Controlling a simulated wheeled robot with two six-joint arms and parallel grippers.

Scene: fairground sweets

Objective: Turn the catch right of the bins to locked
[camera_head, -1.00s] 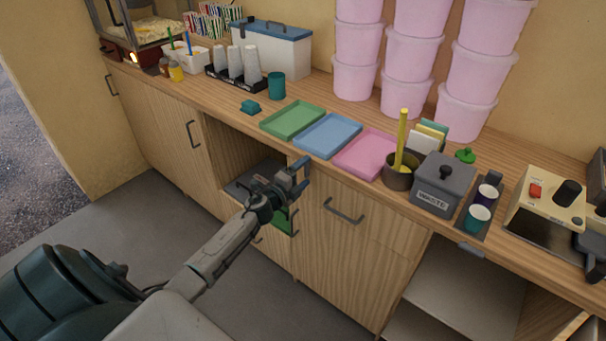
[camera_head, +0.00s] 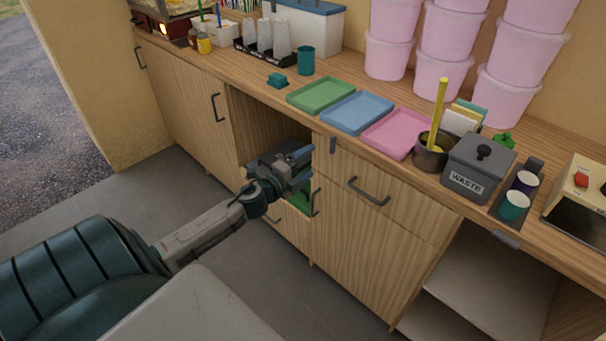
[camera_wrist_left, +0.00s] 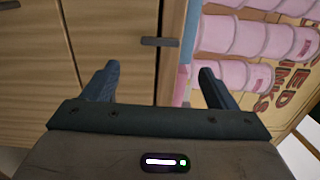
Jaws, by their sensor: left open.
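In the left wrist view the catch (camera_wrist_left: 160,42) lies between and beyond my fingertips. A grey part (camera_head: 262,158) and a green part (camera_head: 300,200) show in the compartment, partly hidden by my gripper.
Above, the counter holds a green tray (camera_head: 320,94), a blue tray (camera_head: 357,112) and a pink tray (camera_head: 396,134). A grey waste box (camera_head: 478,168) stands further right.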

